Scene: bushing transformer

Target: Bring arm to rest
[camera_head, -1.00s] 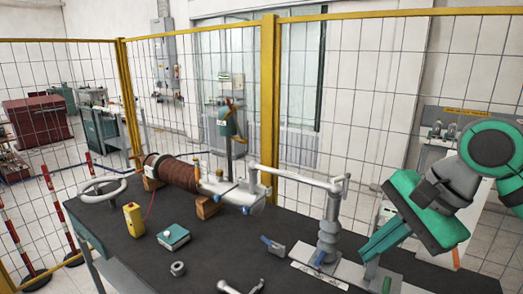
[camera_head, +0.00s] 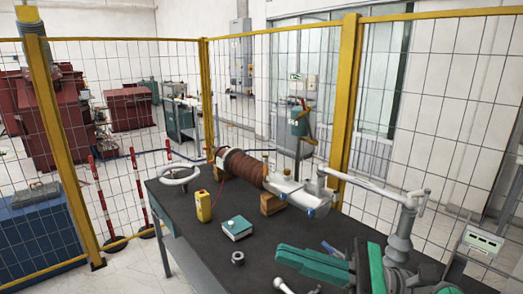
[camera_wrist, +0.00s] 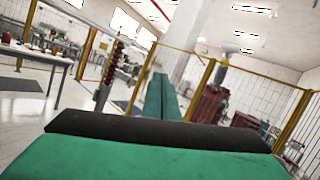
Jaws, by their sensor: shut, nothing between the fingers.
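My gripper (camera_head: 280,255) shows at the lower right of the head view, with its green fingers pointing left above the dark workbench (camera_head: 180,215). In the wrist view, the long green fingers of my gripper (camera_wrist: 160,80) lie side by side, shut, with nothing between them. They point across the open room, with no object close to the tips. Much of my arm is cut off by the bottom edge of the head view.
The bench holds a brown ribbed bushing (camera_head: 243,168), a white ring handwheel (camera_head: 180,173), a yellow device (camera_head: 204,206), a teal box (camera_head: 237,228), a nut (camera_head: 238,258) and a grey post with a lever (camera_head: 402,235). A yellow-framed mesh fence (camera_head: 345,100) stands behind.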

